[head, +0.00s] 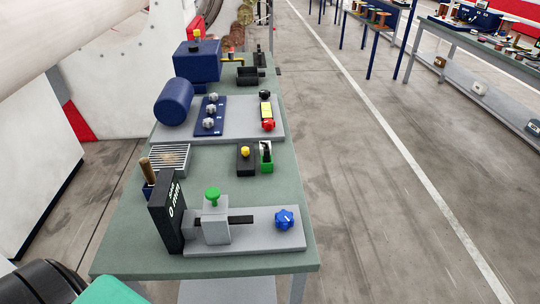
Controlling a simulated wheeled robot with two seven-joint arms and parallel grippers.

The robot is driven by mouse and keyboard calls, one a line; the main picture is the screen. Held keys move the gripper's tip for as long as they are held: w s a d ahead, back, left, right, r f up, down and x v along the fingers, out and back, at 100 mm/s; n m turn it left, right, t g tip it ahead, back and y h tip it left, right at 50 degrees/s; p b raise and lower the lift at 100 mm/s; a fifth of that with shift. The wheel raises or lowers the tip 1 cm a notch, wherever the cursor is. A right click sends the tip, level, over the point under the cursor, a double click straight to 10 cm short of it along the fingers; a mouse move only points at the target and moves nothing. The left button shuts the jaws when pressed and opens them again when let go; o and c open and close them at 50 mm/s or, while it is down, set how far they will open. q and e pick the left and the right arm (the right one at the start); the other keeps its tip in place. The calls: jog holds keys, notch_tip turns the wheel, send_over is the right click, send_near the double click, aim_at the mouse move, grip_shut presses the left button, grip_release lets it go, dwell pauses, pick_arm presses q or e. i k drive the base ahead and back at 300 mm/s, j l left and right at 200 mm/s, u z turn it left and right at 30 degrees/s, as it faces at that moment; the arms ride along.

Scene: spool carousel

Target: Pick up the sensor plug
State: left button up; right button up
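I cannot tell for certain which item is the sensor plug. On the green bench top (110,259), a small green piece with a black and white upper part (266,157) stands near the right edge. Just left of it is a black block with a yellow top (245,158). They stand side by side, and I cannot tell if they touch. Neither of my grippers shows in the head view.
A grey fixture (270,240) with a green knob, a blue star knob and a black display sits at the near end. Behind are a slatted tray (168,160), a grey plate (235,134) and a blue box (197,62). The floor (370,220) to the right is clear.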

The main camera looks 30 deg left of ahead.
aim_at(266, 150)
jog(key=k+l, duration=0.15)
jog(key=l, duration=0.25)
jog(key=k+l+z, duration=0.1)
jog(key=l, duration=0.25)
jog(key=k+l+z, duration=0.1)
jog(key=l, duration=0.3)
jog(key=k, duration=0.1)
